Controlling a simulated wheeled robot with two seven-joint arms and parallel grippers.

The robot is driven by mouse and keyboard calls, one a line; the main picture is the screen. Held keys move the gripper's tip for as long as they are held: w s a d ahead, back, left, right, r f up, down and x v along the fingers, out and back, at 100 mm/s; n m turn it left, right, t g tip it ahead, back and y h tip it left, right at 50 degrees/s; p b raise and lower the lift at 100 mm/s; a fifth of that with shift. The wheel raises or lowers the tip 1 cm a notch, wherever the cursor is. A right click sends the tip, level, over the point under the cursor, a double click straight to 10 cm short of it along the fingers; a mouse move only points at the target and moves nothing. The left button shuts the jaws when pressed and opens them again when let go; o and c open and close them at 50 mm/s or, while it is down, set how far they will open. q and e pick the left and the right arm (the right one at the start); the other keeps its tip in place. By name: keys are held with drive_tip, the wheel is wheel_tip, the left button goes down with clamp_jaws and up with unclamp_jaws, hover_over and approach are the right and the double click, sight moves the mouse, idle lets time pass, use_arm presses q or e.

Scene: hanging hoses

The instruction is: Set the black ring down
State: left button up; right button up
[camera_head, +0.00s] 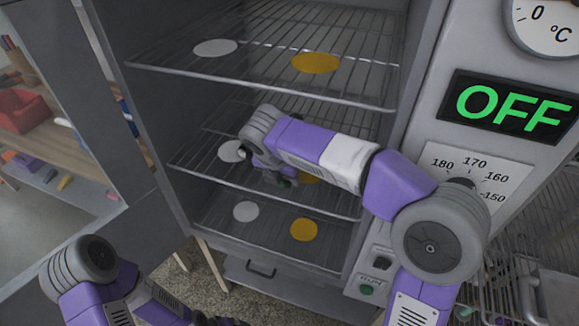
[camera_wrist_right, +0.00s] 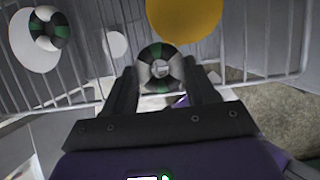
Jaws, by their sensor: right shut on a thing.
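The black ring (camera_wrist_right: 160,68), with pale and green segments, is between the fingertips of my right gripper (camera_wrist_right: 163,80) in the right wrist view. The gripper is shut on it, and the orange disc (camera_wrist_right: 183,16) lies just beyond. In the head view my right gripper (camera_head: 275,177) reaches inside the cabinet at the middle wire shelf (camera_head: 330,201), beside the partly hidden orange disc. I cannot tell whether the ring touches the shelf. A similar ring (camera_wrist_right: 48,28) lies on a white disc (camera_wrist_right: 30,40) at the left.
The top shelf (camera_head: 260,75) holds a white disc (camera_head: 215,47) and an orange disc (camera_head: 316,62) above my right forearm. A lower white disc (camera_head: 245,211) and orange disc (camera_head: 304,229) lie below. The cabinet door stands open at left; the OFF display (camera_head: 510,107) is at right.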

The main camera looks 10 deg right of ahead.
drive_tip(key=w+d, duration=0.1)
drive_tip(key=w, duration=0.1)
drive_tip(key=w+d, duration=0.1)
drive_tip(key=w, duration=0.1)
drive_tip(key=shift+d, duration=0.3)
drive_tip(key=shift+s+f+b, duration=0.1)
drive_tip(key=shift+f+b, duration=0.55)
drive_tip(key=shift+f, duration=0.2)
drive_tip(key=o, duration=1)
drive_tip(key=shift+f, duration=0.1)
drive_tip(key=shift+o, duration=0.2)
